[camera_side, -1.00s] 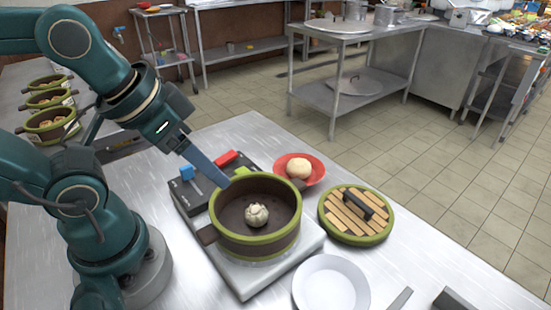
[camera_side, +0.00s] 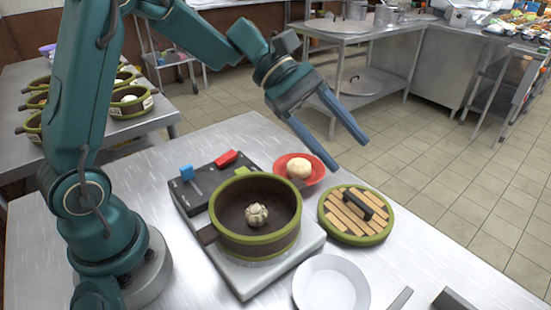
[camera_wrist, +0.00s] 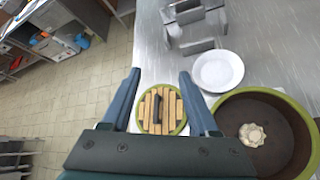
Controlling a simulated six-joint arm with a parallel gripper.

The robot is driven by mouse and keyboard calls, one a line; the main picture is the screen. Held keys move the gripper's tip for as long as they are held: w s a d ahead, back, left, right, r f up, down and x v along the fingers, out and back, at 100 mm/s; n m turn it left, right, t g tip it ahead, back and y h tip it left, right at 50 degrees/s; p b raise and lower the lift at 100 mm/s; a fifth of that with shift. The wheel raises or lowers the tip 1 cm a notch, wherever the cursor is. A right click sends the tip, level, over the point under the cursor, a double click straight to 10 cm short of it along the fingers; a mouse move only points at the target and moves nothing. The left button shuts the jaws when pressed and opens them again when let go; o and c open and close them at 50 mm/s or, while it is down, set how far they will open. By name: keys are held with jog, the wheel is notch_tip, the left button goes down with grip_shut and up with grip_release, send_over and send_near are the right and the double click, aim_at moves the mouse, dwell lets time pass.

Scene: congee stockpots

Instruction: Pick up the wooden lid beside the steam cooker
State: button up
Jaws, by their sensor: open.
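The wooden lid (camera_side: 338,214) lies flat on the metal table, right of the pot. It has wood slats, a green rim and a dark bar handle (camera_side: 358,205). In the wrist view the lid (camera_wrist: 148,110) shows between my two fingers. My gripper (camera_side: 350,155) is open and empty, above and behind the lid, with its blue fingers pointing down and to the right. The steam cooker (camera_side: 258,243) is a brown pot with a green rim on a burner; a pale bun (camera_side: 256,215) sits inside it. The wrist view also shows this bun (camera_wrist: 252,135).
A red plate (camera_side: 317,170) with a dough ball (camera_side: 299,168) stands behind the pot. A white plate (camera_side: 331,285) is in front of the lid. Red, blue and green knobs sit on the burner unit (camera_side: 196,201). Metal pieces (camera_wrist: 195,45) lie beyond the white plate.

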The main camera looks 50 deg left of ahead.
jog(key=w+a+f+n+t+h, duration=0.1)
jog(key=w+a+f+n, duration=0.2)
jog(key=w+f+n, duration=0.3)
jog(key=n, duration=0.1)
send_near(357, 200)
jog(key=d, duration=0.1)
jog(key=d+f, duration=0.1)
jog(key=shift+w+d+t+h, duration=0.25)
jog(key=shift+w+t+h, duration=0.05)
jog(key=shift+w+t, duration=0.1)
jog(key=shift+s+f, duration=0.15)
jog(key=shift+f, duration=0.2)
jog(key=shift+d+f, duration=0.15)
jog(key=shift+f, duration=0.05)
jog(key=shift+x, duration=2.25)
grip_shut()
